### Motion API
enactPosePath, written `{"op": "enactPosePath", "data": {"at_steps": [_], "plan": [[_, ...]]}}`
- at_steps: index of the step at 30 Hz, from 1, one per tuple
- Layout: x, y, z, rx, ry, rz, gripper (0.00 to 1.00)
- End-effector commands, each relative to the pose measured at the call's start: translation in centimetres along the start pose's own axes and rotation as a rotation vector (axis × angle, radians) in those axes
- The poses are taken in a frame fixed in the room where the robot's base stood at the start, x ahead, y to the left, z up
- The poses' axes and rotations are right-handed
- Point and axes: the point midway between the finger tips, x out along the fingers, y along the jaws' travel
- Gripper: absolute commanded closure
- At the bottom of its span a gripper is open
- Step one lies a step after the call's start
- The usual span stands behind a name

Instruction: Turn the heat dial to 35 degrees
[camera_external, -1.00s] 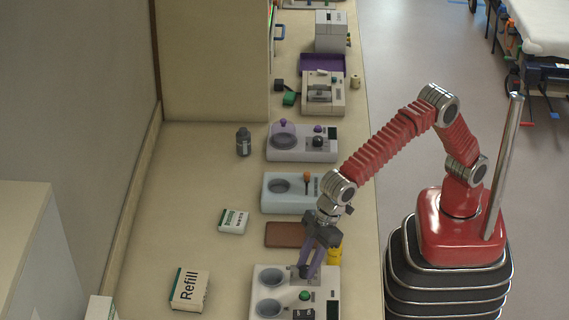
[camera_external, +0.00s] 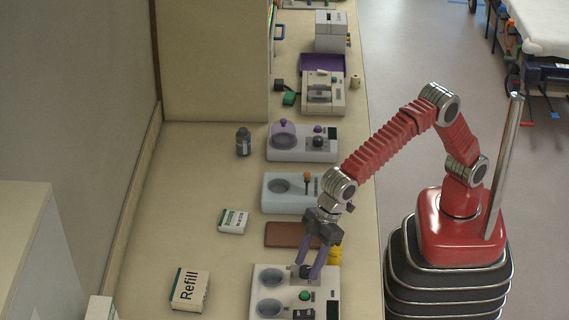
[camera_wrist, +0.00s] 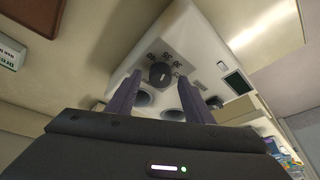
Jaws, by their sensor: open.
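The heat dial is a round black knob (camera_wrist: 160,73) on a white device (camera_external: 257,294) with two round wells, at the near end of the counter. In the external view the dial (camera_external: 306,271) is partly hidden by the fingers. My gripper (camera_external: 311,273) has purple fingers and points down over the dial. In the wrist view the open fingers (camera_wrist: 159,80) lie to either side of the dial. I cannot tell whether they touch it.
The device also has a green button (camera_external: 304,296) and a dark display (camera_wrist: 237,82). A brown pad (camera_external: 285,234) and a yellow object (camera_external: 335,256) lie just beyond it. A Refill box (camera_external: 189,290) stands left.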

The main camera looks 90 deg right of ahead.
Motion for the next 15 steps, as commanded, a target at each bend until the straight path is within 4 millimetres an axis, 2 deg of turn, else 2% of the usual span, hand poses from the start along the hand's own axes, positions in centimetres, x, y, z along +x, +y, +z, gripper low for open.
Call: {"op": "enactPosePath", "data": {"at_steps": [5, 15], "plan": [[-2.3, 0.0, -0.1, 0.0, 0.003, 0.0, 0.53], [-8.2, 0.0, -0.1, 0.0, 0.003, -0.001, 0.53]]}}
